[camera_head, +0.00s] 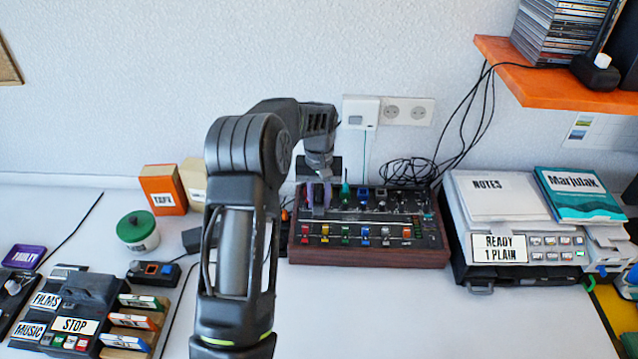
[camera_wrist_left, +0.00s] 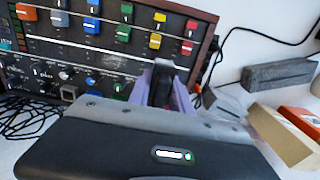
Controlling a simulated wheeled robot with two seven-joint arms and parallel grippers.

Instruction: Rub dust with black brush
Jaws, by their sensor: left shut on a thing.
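The console (camera_head: 370,257) is a black panel in a brown wooden case, with rows of coloured sliders and knobs. It stands on the table in the head view and fills the upper left of the left wrist view (camera_wrist_left: 60,48). My left gripper (camera_head: 319,196) reaches over its back left part. Its purple fingers are shut on a small black thing, apparently the black brush (camera_wrist_left: 160,85), against or just above the panel; contact cannot be told. The bristles are hidden. Dust cannot be made out clearly. My right gripper is not in view.
A green-lidded jar (camera_head: 137,231) and an orange box (camera_head: 163,190) stand left of my arm. A labelled device (camera_head: 72,325) lies front left. A machine with books (camera_head: 515,250) stands close right of the console. Black cables (camera_head: 410,172) lie behind. The front table is clear.

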